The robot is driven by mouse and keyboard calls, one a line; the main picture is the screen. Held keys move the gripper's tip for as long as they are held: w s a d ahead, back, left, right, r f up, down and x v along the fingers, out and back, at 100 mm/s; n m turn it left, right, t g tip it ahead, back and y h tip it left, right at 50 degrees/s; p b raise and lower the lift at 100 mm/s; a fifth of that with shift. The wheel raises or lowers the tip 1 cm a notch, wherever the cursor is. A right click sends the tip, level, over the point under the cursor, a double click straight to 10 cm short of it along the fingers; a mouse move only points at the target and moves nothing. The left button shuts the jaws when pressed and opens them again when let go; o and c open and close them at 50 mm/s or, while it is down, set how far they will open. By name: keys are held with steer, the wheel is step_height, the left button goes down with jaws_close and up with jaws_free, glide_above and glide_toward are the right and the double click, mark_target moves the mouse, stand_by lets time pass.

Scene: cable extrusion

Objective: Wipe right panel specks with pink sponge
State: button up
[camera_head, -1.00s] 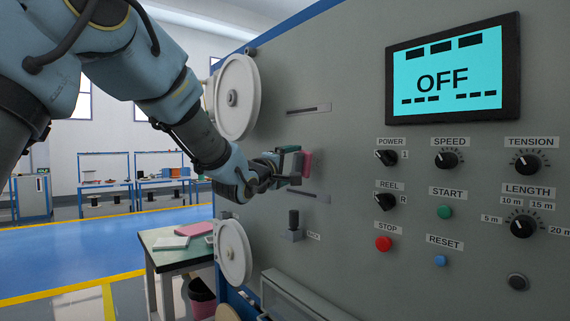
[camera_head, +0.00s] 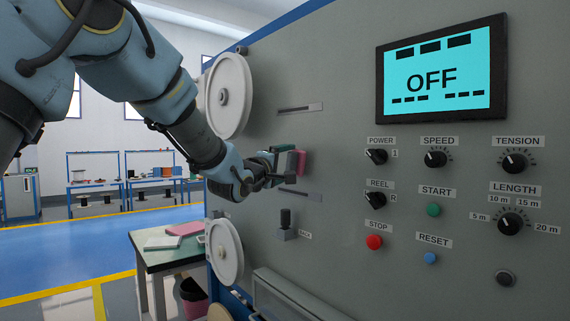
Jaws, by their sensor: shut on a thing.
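My gripper (camera_head: 279,171) is shut on the pink sponge (camera_head: 292,163) and holds it upright at the grey panel (camera_head: 340,230), between two dark slots. The sponge is close to the panel face; I cannot tell whether it touches. The fingers are small and partly merge with the dark parts around the sponge. No specks can be made out on the panel at this size.
A black lever (camera_head: 286,220) sticks out below the gripper. White reels (camera_head: 229,97) stand at the panel's left edge. Knobs, buttons and an OFF screen (camera_head: 440,75) fill the right side. A table (camera_head: 165,259) with a pink item stands lower left, a bin (camera_head: 193,297) beneath.

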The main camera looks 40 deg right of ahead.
mark_target(303, 162)
steer(key=shift+d, duration=0.65)
steer(key=shift+s, duration=0.1)
steer(key=shift+s+a+b, duration=0.2)
steer(key=shift+s+b, duration=1.1)
steer(key=shift+s, duration=0.65)
steer(key=shift+d, duration=0.1)
steer(key=shift+w+d, duration=0.1)
steer(key=shift+w, duration=1)
steer(key=shift+w+d+r, duration=0.1)
steer(key=shift+w, duration=0.25)
steer(key=shift+c, duration=0.6)
steer(key=shift+w+d+p, duration=0.1)
steer(key=shift+w+p, duration=0.25)
steer(key=shift+w, duration=0.15)
